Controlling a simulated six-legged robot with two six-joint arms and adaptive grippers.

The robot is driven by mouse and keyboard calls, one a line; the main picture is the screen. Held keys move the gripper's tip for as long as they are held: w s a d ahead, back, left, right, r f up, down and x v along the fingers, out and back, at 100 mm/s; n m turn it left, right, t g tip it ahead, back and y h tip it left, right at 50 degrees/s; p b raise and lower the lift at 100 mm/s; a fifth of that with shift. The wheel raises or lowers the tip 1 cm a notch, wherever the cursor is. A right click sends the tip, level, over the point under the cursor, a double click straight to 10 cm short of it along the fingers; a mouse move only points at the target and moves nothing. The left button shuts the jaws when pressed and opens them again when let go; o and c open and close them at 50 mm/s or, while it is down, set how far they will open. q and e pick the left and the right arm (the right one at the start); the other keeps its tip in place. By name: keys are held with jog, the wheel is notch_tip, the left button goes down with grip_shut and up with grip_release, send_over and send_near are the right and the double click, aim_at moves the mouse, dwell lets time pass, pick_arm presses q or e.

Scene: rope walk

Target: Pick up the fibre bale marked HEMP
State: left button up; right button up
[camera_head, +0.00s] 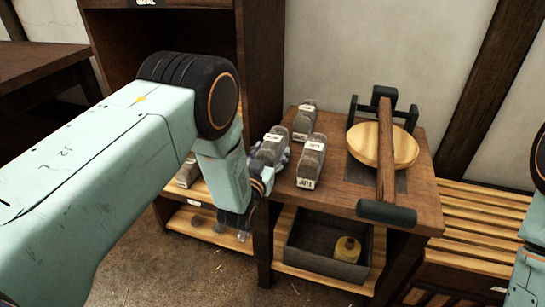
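Three grey wrapped fibre bales stand close together on the wooden bench top. One is at the back (305,121), one is at the front right (312,158), and one is at the left (271,146). The front right bale has white labels that seem to read JUTE. The labels on the other two are too small to read surely, so I cannot tell which is HEMP. My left gripper (268,176) is at the bench's left edge, right beside the left bale. My own wrist hides most of its fingers. My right gripper is out of view.
A balance with a round wooden pan (383,146) and a dark-ended beam stands on the bench's right. A tall dark shelf (262,70) rises behind my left arm. A slatted bench (475,215) stands at right.

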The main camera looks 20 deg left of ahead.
pick_arm(q)
jog(key=c, duration=0.9)
jog(key=shift+c, duration=0.2)
jog(key=shift+r, duration=0.1)
